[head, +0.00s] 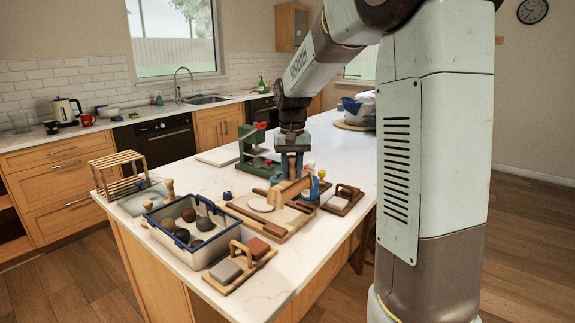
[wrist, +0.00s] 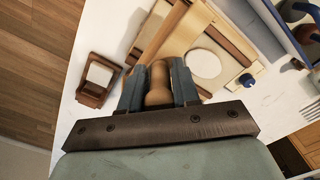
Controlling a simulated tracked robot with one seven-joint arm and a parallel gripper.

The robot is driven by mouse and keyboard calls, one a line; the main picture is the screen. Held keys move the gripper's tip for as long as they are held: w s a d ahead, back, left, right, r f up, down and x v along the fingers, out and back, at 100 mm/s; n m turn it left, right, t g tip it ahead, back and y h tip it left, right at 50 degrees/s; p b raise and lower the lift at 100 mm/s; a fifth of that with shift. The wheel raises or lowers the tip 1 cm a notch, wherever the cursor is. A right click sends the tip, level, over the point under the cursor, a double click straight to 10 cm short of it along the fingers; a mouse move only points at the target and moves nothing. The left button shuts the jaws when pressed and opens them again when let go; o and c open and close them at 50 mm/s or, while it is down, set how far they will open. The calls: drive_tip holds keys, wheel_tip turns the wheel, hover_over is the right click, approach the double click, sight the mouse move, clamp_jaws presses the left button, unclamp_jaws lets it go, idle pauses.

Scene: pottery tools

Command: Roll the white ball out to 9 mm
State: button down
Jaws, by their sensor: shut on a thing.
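The white clay (head: 261,204) lies as a flat-looking round disc on a wooden board (head: 280,232); it also shows in the wrist view (wrist: 204,64). My gripper (head: 291,172) is above the board's far right part, pointing down. In the wrist view my gripper (wrist: 158,88) is shut on a rounded wooden handle (wrist: 158,75). A pale wooden roller (head: 291,191) is under my gripper, beside the disc and to its right. I cannot tell the disc's thickness or whether the roller touches it.
A blue-rimmed bin (head: 184,257) with several dark balls stands at the left front. Handled blocks on small boards flank the work board, one at the front (head: 238,265) and one at the right (head: 342,200). A green press (head: 257,150) stands behind. A wooden rack (head: 118,172) is far left.

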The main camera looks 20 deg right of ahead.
sight(292, 189)
drive_tip(key=shift+f, duration=3.15)
drive_tip(key=shift+f, duration=0.2)
drive_tip(key=c, duration=0.7)
unclamp_jaws()
drive_tip(key=shift+c, duration=0.2)
